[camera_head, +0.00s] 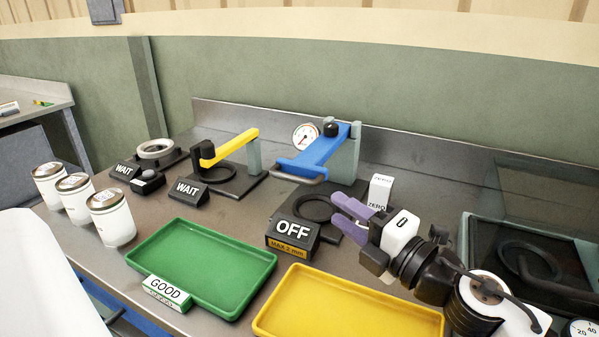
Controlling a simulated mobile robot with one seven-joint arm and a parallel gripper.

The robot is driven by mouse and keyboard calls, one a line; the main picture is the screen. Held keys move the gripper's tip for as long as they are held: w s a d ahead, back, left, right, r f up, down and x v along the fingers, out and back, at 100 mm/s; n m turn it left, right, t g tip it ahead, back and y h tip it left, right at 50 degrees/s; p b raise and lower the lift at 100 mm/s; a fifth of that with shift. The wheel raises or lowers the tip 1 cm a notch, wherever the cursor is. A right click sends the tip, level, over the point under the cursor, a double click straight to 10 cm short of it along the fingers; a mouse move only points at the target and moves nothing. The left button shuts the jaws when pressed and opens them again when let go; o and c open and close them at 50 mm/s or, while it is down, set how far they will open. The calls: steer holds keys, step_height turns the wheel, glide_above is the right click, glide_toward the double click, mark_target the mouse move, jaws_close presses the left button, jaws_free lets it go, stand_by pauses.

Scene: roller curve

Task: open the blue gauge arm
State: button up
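The blue gauge arm (322,152) extends from a grey-green post (345,163) toward the front left. A grey bar handle (300,171) is at its front end, and a black knob (330,129) is on top. A white dial gauge (305,137) shows behind its left side. A dark base with a round ring (318,208) lies below the arm. My gripper (340,207) has purple fingers, apart and empty. It is in front and to the right of the blue arm, over the base's right side, not touching the handle.
An OFF sign (292,236) stands in front of the base, with a white ZERO block (380,190) behind my gripper. A yellow lever (230,147) stands to the left. Green (205,264) and yellow (345,316) trays lie in front. White cans (112,217) stand at far left.

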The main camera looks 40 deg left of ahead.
mark_target(297, 182)
steer(key=a+p, duration=0.1)
steer(key=a, duration=0.3)
steer(key=w+a+p, duration=0.1)
steer(key=a, duration=0.3)
steer(key=a+r+p, duration=0.1)
steer(key=a, duration=0.3)
steer(key=shift+w+a, duration=0.4)
jaws_close()
